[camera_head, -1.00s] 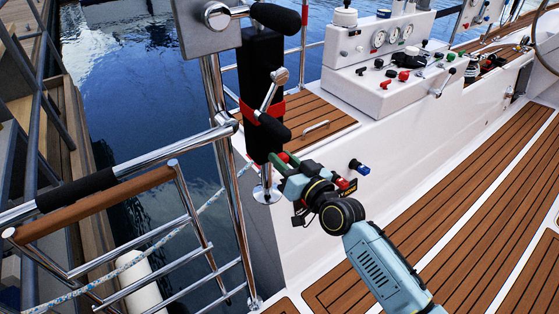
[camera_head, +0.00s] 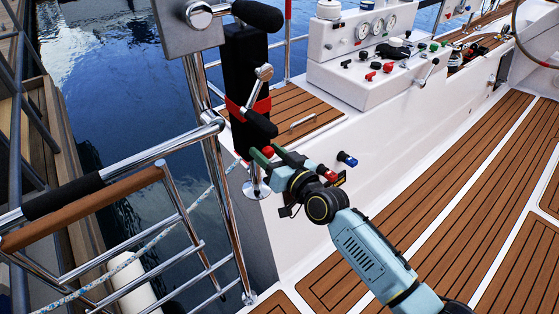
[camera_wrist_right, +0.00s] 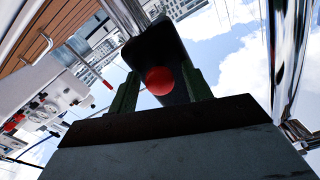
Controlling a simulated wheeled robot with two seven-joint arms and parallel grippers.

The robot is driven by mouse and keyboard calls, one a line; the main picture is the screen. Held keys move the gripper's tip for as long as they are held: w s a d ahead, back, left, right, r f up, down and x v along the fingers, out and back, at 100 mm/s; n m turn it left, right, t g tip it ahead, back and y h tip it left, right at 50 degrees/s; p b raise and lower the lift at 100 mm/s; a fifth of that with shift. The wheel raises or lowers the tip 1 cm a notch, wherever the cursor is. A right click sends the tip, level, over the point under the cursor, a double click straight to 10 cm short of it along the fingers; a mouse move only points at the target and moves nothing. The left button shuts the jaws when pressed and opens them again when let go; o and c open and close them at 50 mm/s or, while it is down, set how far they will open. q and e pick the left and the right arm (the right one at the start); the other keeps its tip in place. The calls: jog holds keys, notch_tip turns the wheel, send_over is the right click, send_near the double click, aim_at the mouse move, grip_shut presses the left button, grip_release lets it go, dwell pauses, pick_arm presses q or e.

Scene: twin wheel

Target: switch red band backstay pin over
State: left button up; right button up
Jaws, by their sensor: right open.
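A red band (camera_head: 234,108) wraps a black post (camera_head: 243,70) beside the chrome rail. A chrome lever (camera_head: 262,80) with a black handle stands in front of the band. Below the handle is a round red knob (camera_head: 267,152), which I take to be the pin's end. It also shows in the wrist view (camera_wrist_right: 160,81), against a dark surface. My right gripper (camera_head: 273,155) is open, with its green fingers on either side of the knob. I cannot tell whether they touch it. My left gripper is not in view.
A blue-ended fitting (camera_head: 347,159) and a red-ended fitting (camera_head: 327,173) stick out of the white side wall close to my right wrist. A white console (camera_head: 350,85) with gauges and knobs stands behind. A chrome rail (camera_head: 150,155) is at left, with water beyond.

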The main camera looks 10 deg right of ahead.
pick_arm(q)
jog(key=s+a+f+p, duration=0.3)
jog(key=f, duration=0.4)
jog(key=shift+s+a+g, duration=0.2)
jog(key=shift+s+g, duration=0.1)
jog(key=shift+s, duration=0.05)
pick_arm(e)
jog(key=v, duration=1.3)
